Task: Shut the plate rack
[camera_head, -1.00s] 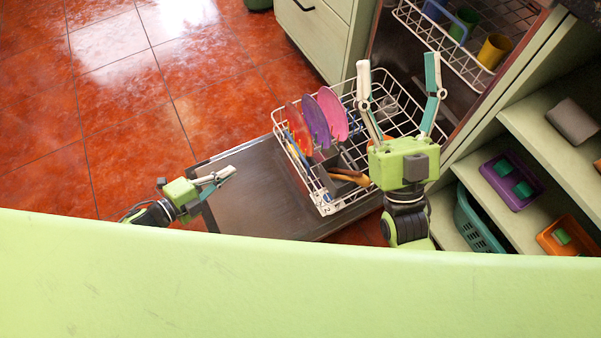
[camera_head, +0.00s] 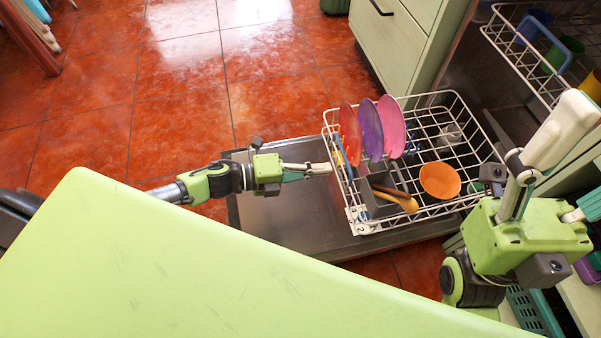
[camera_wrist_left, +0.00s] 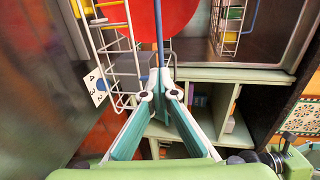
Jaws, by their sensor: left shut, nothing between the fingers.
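The plate rack (camera_head: 362,226) is a white wire basket, pulled out over the lowered metal door (camera_head: 285,215) of the dishwasher. Red (camera_head: 349,134), purple (camera_head: 370,132) and pink (camera_head: 391,125) plates stand in its left part. My left gripper (camera_head: 328,169) is shut and empty, its tips at the rack's left end; I cannot tell whether they touch it. In the left wrist view its fingertips (camera_wrist_left: 160,82) meet, close to the rack's wires (camera_wrist_left: 103,52). My right gripper (camera_head: 583,155) is open and empty at the right, partly out of frame.
An orange dish (camera_head: 440,180) and a grey cutlery holder (camera_head: 384,186) are in the rack. An upper rack (camera_head: 515,45) holds cups. A green cabinet (camera_head: 402,40) stands behind. Red tiled floor (camera_head: 180,100) lies free at the left.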

